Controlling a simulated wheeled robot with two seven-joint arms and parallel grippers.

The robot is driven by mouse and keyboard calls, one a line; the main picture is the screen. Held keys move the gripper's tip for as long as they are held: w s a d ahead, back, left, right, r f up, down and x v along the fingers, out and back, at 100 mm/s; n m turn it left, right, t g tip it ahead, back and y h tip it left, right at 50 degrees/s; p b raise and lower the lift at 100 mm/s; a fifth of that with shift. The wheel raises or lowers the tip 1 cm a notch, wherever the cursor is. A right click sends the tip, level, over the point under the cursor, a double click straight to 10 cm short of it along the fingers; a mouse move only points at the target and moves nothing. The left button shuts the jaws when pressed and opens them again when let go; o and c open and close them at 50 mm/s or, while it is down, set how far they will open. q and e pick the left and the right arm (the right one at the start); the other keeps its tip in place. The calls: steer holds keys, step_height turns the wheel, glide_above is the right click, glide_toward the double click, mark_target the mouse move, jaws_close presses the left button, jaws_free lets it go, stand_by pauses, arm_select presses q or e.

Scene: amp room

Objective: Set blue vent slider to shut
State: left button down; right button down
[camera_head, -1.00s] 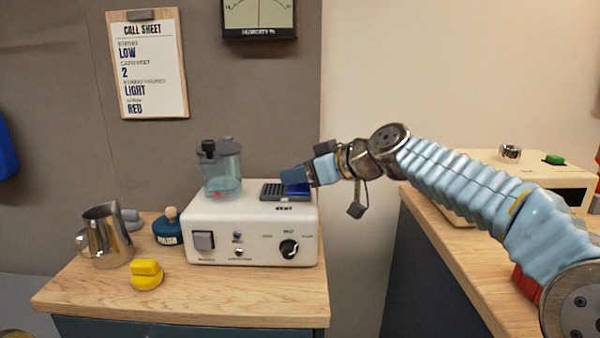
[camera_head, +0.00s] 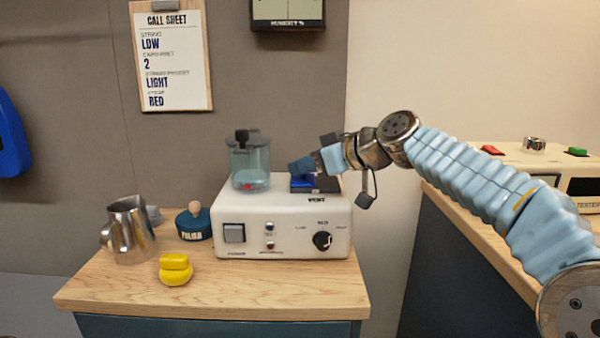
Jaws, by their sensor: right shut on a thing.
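The blue vent slider (camera_head: 302,182) sits on the dark vent grille (camera_head: 328,186) on top of the cream machine (camera_head: 285,243), at the top right of its casing. My right gripper (camera_head: 303,167) reaches in from the right, pointing left and down, and is shut on the slider. The gripper's fingers hide part of the slider and grille. The slider now covers the left part of the grille, and dark grille shows to its right. My left gripper is not in view.
A clear tank (camera_head: 250,163) stands on the machine just left of the gripper. A steel pitcher (camera_head: 130,232), a blue tin (camera_head: 194,222) and a yellow object (camera_head: 175,270) stand on the wooden counter (camera_head: 120,288). A second machine (camera_head: 520,170) is at the right.

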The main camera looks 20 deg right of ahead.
steer(key=shift+a+r, duration=0.1)
steer(key=shift+a, duration=0.05)
steer(key=c, duration=0.9)
jaws_free()
steer(key=shift+w+a, duration=0.15)
steer(key=shift+a, duration=0.05)
steer(key=shift+c, duration=0.2)
steer(key=shift+d, duration=0.15)
steer(key=shift+s+d, duration=0.2)
steer(key=shift+s, duration=0.1)
steer(key=b+v, duration=0.1)
steer(key=v, duration=1.2)
steer(key=shift+b, duration=0.35)
